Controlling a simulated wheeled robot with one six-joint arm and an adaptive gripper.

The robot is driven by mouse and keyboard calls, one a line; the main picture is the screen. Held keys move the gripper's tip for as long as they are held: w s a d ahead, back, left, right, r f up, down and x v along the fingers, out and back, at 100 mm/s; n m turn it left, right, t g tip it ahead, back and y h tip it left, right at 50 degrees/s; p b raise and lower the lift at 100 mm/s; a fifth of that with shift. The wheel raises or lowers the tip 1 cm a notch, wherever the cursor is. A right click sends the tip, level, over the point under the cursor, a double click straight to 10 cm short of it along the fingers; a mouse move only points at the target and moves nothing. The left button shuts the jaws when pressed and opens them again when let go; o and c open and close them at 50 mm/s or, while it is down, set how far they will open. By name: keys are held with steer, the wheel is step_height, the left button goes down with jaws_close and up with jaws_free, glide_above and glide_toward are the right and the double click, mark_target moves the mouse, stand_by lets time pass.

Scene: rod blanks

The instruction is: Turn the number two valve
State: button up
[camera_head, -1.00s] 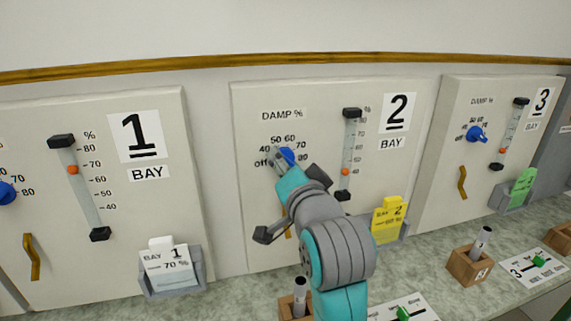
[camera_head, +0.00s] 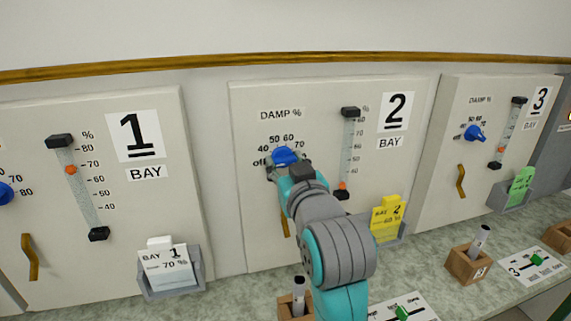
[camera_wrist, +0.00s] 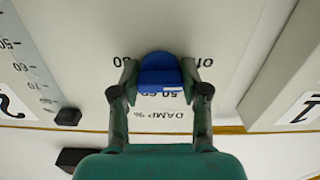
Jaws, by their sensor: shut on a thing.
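The blue valve knob of bay 2 (camera_head: 285,155) sits on the middle panel under the "DAMP %" label, ringed by a number scale with "off" at its left. My gripper (camera_head: 289,174) is at the knob, its fingers partly hidden by my wrist. In the wrist view, the knob (camera_wrist: 159,72) is between the two fingers of my gripper (camera_wrist: 160,80), and they are shut on it. The bay 2 gauge (camera_head: 349,150) is to the right, its orange marker (camera_head: 342,186) near the bottom. A yellow bay 2 card (camera_head: 387,222) stands below, apparently reading 60 %.
Panels for bay 1 (camera_head: 150,210) and bay 3 (camera_head: 437,185) stand on either side. A yellow handle (camera_head: 285,224) is below the knob, partly behind my arm. Wooden blocks with rods, one at right (camera_head: 466,266), stand on the counter (camera_head: 235,296).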

steer(key=shift+n, duration=0.5)
steer(key=o, duration=1.2)
steer(key=shift+c, duration=0.2)
steer(key=v, duration=0.7)
steer(key=shift+s, duration=0.2)
steer(key=shift+d, duration=0.1)
